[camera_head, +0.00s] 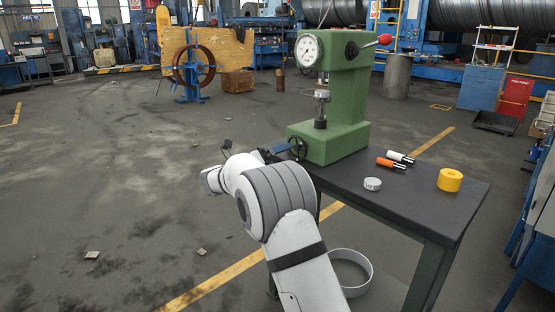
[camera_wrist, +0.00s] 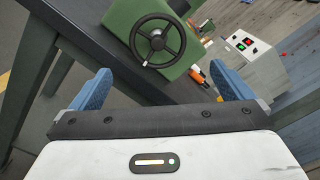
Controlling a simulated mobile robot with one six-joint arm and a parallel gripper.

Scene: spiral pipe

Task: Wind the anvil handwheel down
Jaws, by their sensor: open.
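A green bench tester (camera_head: 345,100) stands on the dark table, with a white dial and a red-knobbed lever. Its anvil (camera_head: 322,95) is a small grey disc on a post above the base. The black handwheel (camera_head: 298,147) is on the base's near left side. In the wrist view the handwheel (camera_wrist: 158,40) shows its rim, spokes and hub against the green base. My gripper (camera_head: 272,152) is beside the wheel in the head view. In the wrist view my gripper (camera_wrist: 160,72) is open, its blue fingers wide apart either side of the wheel. Neither finger visibly touches the rim.
The table (camera_head: 440,205) carries orange and white handled tools (camera_head: 395,160), a grey disc (camera_head: 372,184) and a yellow ring (camera_head: 450,180). A white box with red and green buttons (camera_wrist: 248,60) shows in the wrist view. Floor left of the table is mostly clear.

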